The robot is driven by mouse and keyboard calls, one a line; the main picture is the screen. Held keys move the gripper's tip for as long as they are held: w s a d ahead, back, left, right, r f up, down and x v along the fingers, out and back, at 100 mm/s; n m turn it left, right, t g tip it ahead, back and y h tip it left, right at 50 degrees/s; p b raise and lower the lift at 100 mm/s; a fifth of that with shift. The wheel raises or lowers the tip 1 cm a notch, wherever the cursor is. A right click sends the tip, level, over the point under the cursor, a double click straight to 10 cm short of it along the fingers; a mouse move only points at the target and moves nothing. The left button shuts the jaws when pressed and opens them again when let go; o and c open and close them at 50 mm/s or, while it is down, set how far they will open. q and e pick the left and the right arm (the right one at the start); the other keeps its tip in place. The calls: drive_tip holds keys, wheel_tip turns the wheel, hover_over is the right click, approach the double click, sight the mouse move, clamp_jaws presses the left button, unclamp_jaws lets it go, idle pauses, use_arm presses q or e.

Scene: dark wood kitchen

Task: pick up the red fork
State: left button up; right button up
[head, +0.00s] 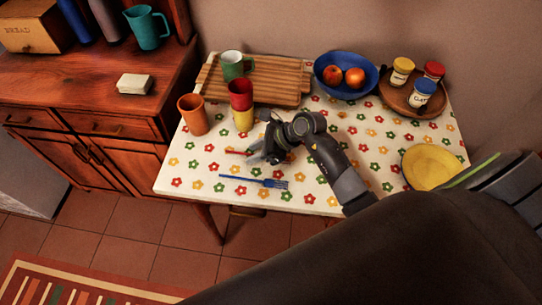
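The red fork (235,152) lies on the flowered tablecloth near the middle of the table, and only a short red part of it shows to the left of my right gripper. My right gripper (262,156) is low over the table at the fork, and its fingers and wrist hide the rest of it. I cannot tell whether its fingers are open or closed on the fork. A blue fork (254,181) lies just in front, nearer the table's front edge. My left gripper is not in view.
An orange cup (193,115) and a red cup (240,93) on a yellow cup (243,120) stand behind the gripper. A green mug (234,65) is on a wooden board (280,94). A blue fruit bowl (323,83) and yellow plate (430,167) lie right.

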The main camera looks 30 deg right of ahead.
clamp_jaws()
